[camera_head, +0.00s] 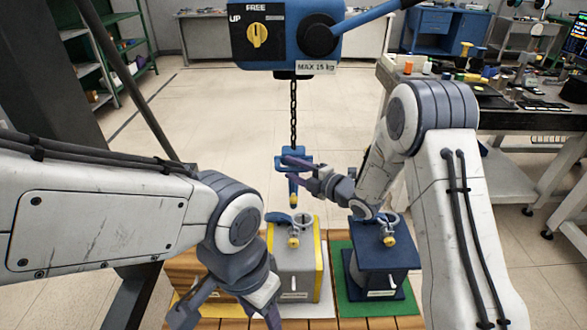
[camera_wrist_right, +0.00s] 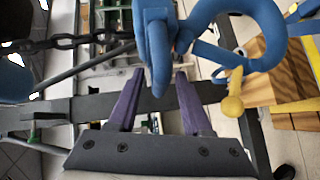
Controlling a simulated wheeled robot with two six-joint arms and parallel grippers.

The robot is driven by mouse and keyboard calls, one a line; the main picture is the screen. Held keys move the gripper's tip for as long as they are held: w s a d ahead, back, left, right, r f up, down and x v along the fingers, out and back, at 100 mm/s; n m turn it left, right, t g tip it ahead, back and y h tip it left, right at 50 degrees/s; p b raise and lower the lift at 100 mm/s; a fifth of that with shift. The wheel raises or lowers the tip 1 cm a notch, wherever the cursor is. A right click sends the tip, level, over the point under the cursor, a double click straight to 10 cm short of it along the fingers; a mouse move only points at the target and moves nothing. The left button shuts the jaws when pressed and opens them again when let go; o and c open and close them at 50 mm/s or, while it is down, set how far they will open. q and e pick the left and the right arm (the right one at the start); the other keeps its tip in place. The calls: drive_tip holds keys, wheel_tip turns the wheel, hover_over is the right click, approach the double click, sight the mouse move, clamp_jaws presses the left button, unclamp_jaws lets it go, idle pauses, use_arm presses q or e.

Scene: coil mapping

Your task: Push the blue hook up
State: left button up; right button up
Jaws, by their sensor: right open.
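The blue hook (camera_head: 293,163) hangs on a dark chain (camera_head: 293,115) below the blue hoist (camera_head: 290,35). Its yellow-tipped latch shows at its lower end. My right gripper (camera_head: 287,162) is at the hook, coming from the right, with purple fingers open. In the right wrist view the blue hook (camera_wrist_right: 155,50) fills the upper middle; part of it lies between the open fingertips (camera_wrist_right: 159,73). I cannot tell whether the fingers touch it. My left gripper (camera_head: 226,314) is low in the front, apart from the hook, its fingers spread and empty.
Below stand a grey-and-yellow block (camera_head: 296,270) and a dark blue block (camera_head: 384,262), each with a ring on top, on a wooden surface (camera_head: 325,323). A workbench (camera_head: 500,120) is at right, green shelves (camera_head: 120,50) at left. Open floor lies behind.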

drive_tip(key=shift+c, duration=0.2)
clamp_jaws()
idle(1.3)
